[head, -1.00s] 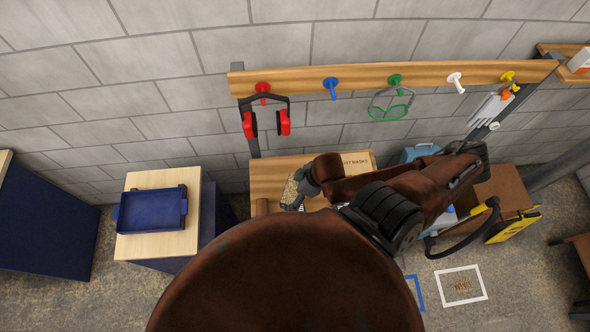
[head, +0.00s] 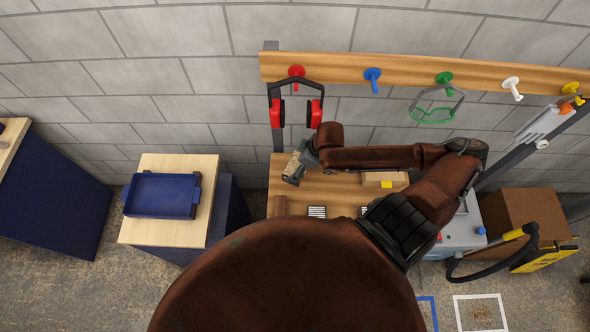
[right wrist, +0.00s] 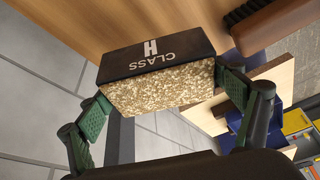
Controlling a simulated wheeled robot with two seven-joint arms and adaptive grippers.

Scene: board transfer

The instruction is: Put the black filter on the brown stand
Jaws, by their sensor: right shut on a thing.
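The black filter, a block with white "CLASS H" lettering and a speckled tan face, fills the middle of the right wrist view (right wrist: 160,58). My right gripper (right wrist: 165,95) is shut on it, with green-padded fingers on its two sides. In the head view, the right gripper (head: 304,157) holds the filter (head: 294,168) above the left end of the wooden bench (head: 340,188). A brown box-like block (head: 525,215) stands at the right; I cannot tell if it is the brown stand. My left gripper is out of view.
A blue tray (head: 162,195) lies on a light wooden cabinet top (head: 150,232) at the left. A rail (head: 420,70) with coloured pegs holds red ear muffs (head: 314,113) and green goggles (head: 432,116). A brown brush (right wrist: 265,20) and a small carton (head: 385,179) are on the bench.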

